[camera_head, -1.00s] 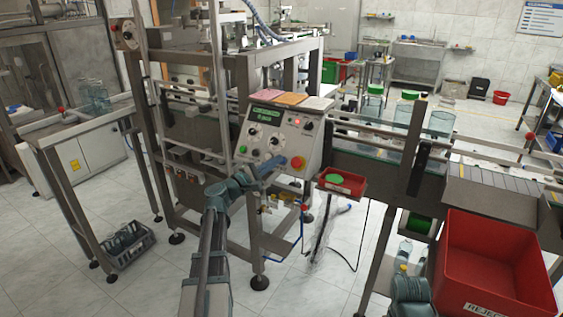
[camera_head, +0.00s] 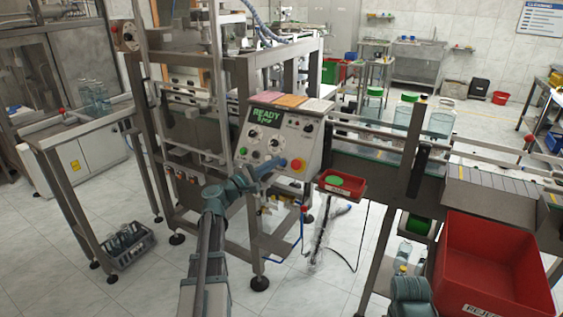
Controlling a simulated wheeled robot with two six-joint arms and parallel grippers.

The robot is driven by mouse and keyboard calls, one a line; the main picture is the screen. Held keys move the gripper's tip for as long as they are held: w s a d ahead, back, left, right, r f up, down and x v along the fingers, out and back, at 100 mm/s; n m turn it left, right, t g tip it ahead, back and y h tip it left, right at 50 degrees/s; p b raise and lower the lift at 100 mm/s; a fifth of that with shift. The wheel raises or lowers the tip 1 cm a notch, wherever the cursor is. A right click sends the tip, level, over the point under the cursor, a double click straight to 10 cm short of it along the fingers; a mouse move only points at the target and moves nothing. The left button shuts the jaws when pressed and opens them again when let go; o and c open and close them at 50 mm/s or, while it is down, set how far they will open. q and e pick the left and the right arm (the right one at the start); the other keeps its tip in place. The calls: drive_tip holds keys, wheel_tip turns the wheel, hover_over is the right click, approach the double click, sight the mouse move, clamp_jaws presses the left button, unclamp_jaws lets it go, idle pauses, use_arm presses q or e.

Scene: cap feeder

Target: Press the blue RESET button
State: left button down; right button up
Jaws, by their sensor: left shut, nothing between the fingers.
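The control panel (camera_head: 312,150) is a sloped grey box with a green display (camera_head: 266,115) reading READY, knobs and a red-and-yellow stop button (camera_head: 297,165). My left gripper (camera_head: 277,163) is shut and empty, its blue fingers pointing at the panel face just left of the stop button. The blue RESET button cannot be made out apart from the blue fingertips, which seem to cover its place. I cannot tell whether the tips touch the panel. My right gripper is not in view; only part of my right arm shows at the bottom.
A small red tray (camera_head: 342,185) with a green cap sits right of the panel. A large red reject bin (camera_head: 478,285) stands at the lower right. A crate of bottles (camera_head: 128,245) is on the floor.

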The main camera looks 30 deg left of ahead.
use_arm(q)
drive_tip(key=s+r+p, duration=0.1)
drive_tip(key=s, duration=0.1)
drive_tip(key=s+r+p, duration=0.1)
drive_tip(key=s+r, duration=0.1)
drive_tip(key=shift+p, duration=0.4)
drive_tip(key=shift+f, duration=0.1)
idle(0.8)
